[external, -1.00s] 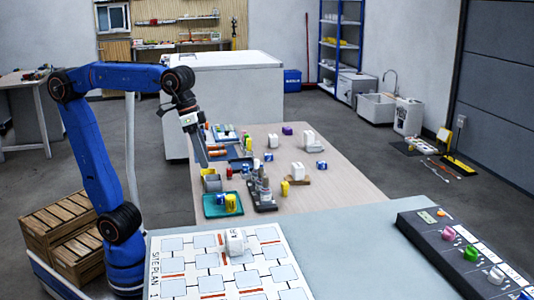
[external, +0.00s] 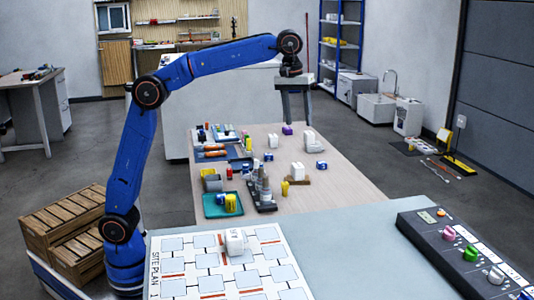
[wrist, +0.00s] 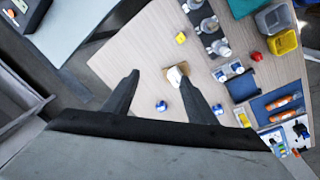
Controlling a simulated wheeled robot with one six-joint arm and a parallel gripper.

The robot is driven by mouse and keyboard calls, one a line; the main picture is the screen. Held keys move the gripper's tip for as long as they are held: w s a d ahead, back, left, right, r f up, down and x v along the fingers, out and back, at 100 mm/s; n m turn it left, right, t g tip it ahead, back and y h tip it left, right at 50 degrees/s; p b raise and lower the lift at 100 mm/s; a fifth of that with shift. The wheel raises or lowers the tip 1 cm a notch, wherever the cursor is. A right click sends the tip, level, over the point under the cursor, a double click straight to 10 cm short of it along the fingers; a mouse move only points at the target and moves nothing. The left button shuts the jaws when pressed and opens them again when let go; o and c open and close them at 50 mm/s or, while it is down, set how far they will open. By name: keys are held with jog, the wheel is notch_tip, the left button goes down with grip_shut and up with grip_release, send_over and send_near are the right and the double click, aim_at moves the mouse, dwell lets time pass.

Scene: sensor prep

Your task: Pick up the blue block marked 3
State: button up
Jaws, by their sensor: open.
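Small blue-and-white blocks lie on the wooden table; the 3 cannot be read on any of them. One blue block (external: 321,164) is alone near the table's right edge, and appears to be the blue block (wrist: 161,106) just below the fingertips in the wrist view. My gripper (external: 296,118) is open and empty, high above the far right part of the table, fingers pointing down. Its two spread fingers (wrist: 160,77) also show in the wrist view.
A white block (external: 297,170) stands by a small wooden board, with a yellow block (external: 285,188) nearby. A white jug (external: 308,138) stands further back. A dark rack (external: 265,207) of bottles and a teal tray (external: 210,212) are at left. The table's right front is clear.

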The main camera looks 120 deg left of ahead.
jog(key=w+a+f+n, duration=0.25)
jog(key=a+n, duration=0.25)
jog(key=a, duration=1)
jog(key=n+g, duration=0.1)
jog(key=n, duration=0.3)
send_over(322, 162)
jog(key=shift+h, duration=0.4)
jog(key=f, duration=1.7)
jog(key=shift+w+f, duration=0.2)
jog(key=shift+f, duration=0.2)
jog(key=shift+s+d+f, duration=0.1)
jog(key=shift+f, duration=1.2)
jog(key=shift+s+d+f, duration=0.1)
jog(key=shift+f, duration=1.15)
jog(key=shift+c, duration=0.4)
jog(key=c, duration=1.1)
jog(key=shift+o, duration=0.2)
